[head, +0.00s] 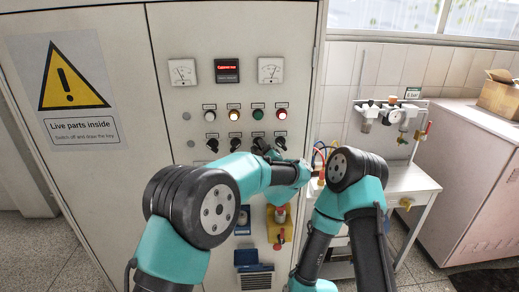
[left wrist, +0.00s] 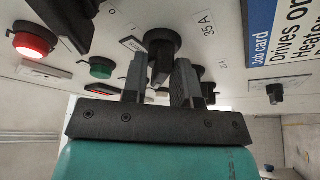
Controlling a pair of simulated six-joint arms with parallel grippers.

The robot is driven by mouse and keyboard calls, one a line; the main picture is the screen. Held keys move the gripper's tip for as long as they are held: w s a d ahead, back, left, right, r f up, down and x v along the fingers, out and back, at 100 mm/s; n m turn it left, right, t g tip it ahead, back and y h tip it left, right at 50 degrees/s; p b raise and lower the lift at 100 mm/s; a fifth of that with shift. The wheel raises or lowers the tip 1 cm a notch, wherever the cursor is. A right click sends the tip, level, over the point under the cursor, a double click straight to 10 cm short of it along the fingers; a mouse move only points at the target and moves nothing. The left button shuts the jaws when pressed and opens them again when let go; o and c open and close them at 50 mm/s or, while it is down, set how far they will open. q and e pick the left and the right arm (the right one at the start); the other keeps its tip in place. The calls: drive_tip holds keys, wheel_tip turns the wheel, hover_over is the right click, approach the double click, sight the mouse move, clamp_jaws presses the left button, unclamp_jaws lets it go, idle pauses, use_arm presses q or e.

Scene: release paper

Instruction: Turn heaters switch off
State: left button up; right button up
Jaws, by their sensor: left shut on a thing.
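A grey control cabinet (head: 171,117) carries a row of black rotary switches, with a leftmost knob (head: 212,144) and a rightmost knob (head: 280,142). My left gripper (head: 268,150) reaches up to the right part of this row, and the arm covers some of the panel below. In the left wrist view my left gripper (left wrist: 160,82) is shut on a black rotary switch (left wrist: 160,39), one finger on each side of its handle.
Above the switches are white, amber, green (head: 257,114) and red (head: 281,114) lamps, with a lit red display (head: 227,70) between two meters. A job card (left wrist: 285,35) is beside the switches. A white bench (head: 413,182) with valves stands right of the cabinet.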

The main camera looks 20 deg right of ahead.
use_arm(q)
drive_tip(key=o, duration=0.7)
drive_tip(key=shift+c, duration=0.2)
drive_tip(key=shift+r, duration=0.1)
wheel_tip(320, 180, up, 3)
drive_tip(key=shift+r, duration=0.2)
drive_tip(key=shift+s+a+r, duration=0.15)
drive_tip(key=shift+s+r, duration=0.05)
drive_tip(key=shift+s, duration=0.1)
drive_tip(key=s+a+r, duration=0.1)
drive_tip(key=s+a, duration=0.3)
drive_tip(key=s, duration=1)
drive_tip(key=shift+s, duration=0.4)
drive_tip(key=shift+a, duration=0.1)
